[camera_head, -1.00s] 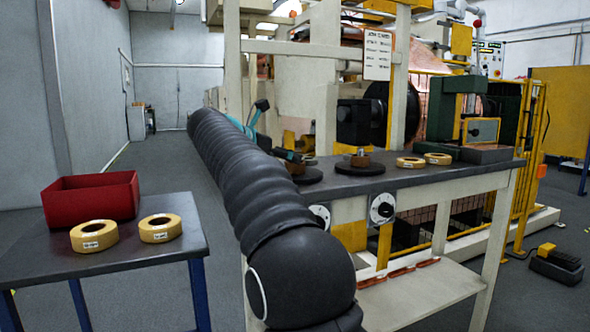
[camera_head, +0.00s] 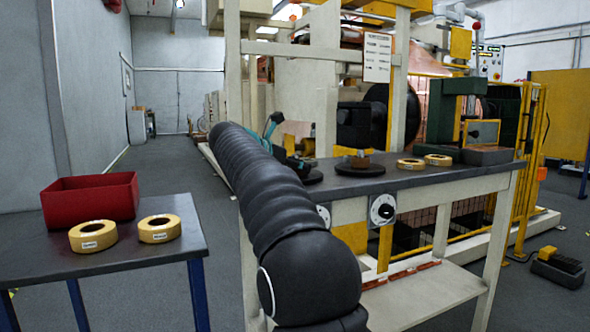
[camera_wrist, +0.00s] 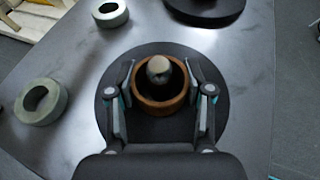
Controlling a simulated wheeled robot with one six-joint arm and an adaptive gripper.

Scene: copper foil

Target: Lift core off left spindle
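In the wrist view, a brown ring-shaped core (camera_wrist: 158,107) sits around the left spindle, whose rounded metal top (camera_wrist: 159,69) shows inside the ring. Under it is a round black base plate (camera_wrist: 160,52). My gripper (camera_wrist: 160,76) has one finger on each side of the core, with the fingertips very near its outer wall. I cannot tell whether the pads touch it. In the head view, my gripper (camera_head: 297,164) is over the left base plate (camera_head: 313,178) and the core there is hidden.
The right base plate with its core (camera_head: 360,161) stands alongside on the dark bench (camera_head: 420,180). Two yellow rolls (camera_head: 410,164) (camera_head: 438,160) lie further right; rolls also show in the wrist view (camera_wrist: 42,101). A side table holds a red bin (camera_head: 90,205) and two rolls (camera_head: 93,236) (camera_head: 160,228).

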